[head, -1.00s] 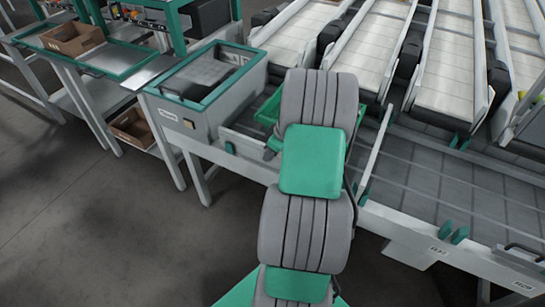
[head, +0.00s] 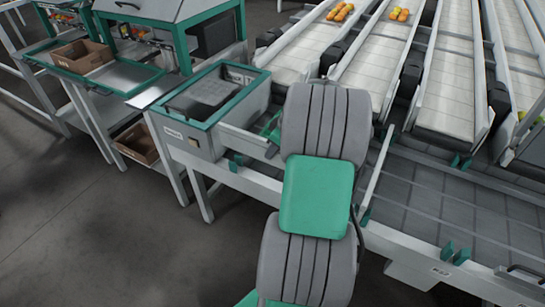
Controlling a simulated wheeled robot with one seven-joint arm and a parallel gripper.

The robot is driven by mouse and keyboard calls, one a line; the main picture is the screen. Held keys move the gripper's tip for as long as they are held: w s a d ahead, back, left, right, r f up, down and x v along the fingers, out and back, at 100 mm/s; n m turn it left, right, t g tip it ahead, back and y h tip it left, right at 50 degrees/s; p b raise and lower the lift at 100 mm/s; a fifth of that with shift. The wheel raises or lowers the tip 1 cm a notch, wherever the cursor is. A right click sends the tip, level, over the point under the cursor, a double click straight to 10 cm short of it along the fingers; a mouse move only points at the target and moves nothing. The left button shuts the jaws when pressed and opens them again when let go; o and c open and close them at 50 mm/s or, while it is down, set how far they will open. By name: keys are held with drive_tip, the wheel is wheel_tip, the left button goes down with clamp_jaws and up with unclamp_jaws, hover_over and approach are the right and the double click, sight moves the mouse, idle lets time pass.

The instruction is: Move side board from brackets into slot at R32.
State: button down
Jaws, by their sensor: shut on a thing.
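The side board (head: 247,139) is a light grey strip just left of my arm, beside the grey bin with the green rim. It appears to be above the green brackets (head: 235,162) on the front rail and apart from them. A green part of my gripper (head: 269,128) shows at the board's right end, shut on it. My arm hides the fingertips and the board's far end. Another upright board (head: 374,165) stands right of my arm, at the edge of the grey bed. No label reading R32 can be made out.
The green-rimmed bin (head: 205,100) stands close to the board's left end. Another green bracket pair (head: 454,252) is on the front rail at right. The grey bed (head: 440,195) is bare.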

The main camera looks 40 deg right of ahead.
drive_tip(key=shift+r+p, duration=2.55)
drive_tip(key=shift+r, duration=1.4)
drive_tip(key=shift+w+a, duration=0.1)
